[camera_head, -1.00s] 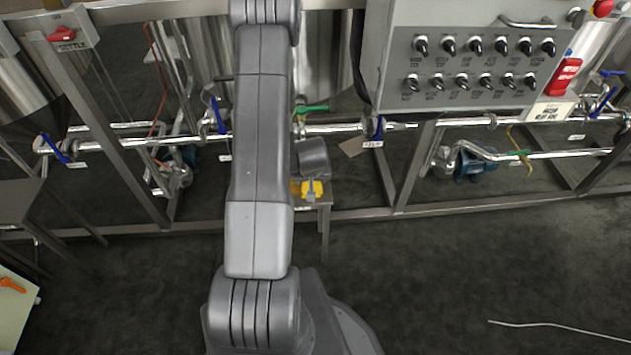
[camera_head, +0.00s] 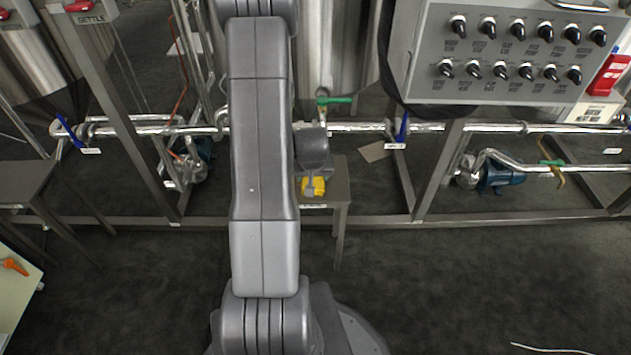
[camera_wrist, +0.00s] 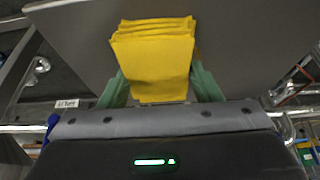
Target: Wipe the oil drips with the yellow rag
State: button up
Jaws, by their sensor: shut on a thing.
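The yellow rag (camera_wrist: 152,60) is folded in several layers and is gripped between the green fingers of my gripper (camera_wrist: 160,88) in the wrist view. In the head view the rag (camera_head: 313,187) shows just below my wrist, over or at the front part of a small grey table (camera_head: 340,190). I cannot tell whether the rag touches the tabletop. In the wrist view a broad grey surface (camera_wrist: 230,45) fills the space beyond the rag. No oil drips can be made out; my arm hides part of the table.
A control panel with several black knobs (camera_head: 500,50) hangs at the upper right. Metal pipes and frame legs (camera_head: 440,170) run behind the small table. A green-handled valve (camera_head: 333,100) is above it. Another table (camera_head: 25,185) stands at the left. The dark floor in front is mostly clear.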

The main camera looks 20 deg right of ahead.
jog(key=shift+a+f+b, duration=0.25)
jog(key=shift+a+b, duration=0.1)
jog(key=shift+b, duration=0.8)
jog(key=shift+a+r+b, duration=0.2)
jog(key=shift+b, duration=0.3)
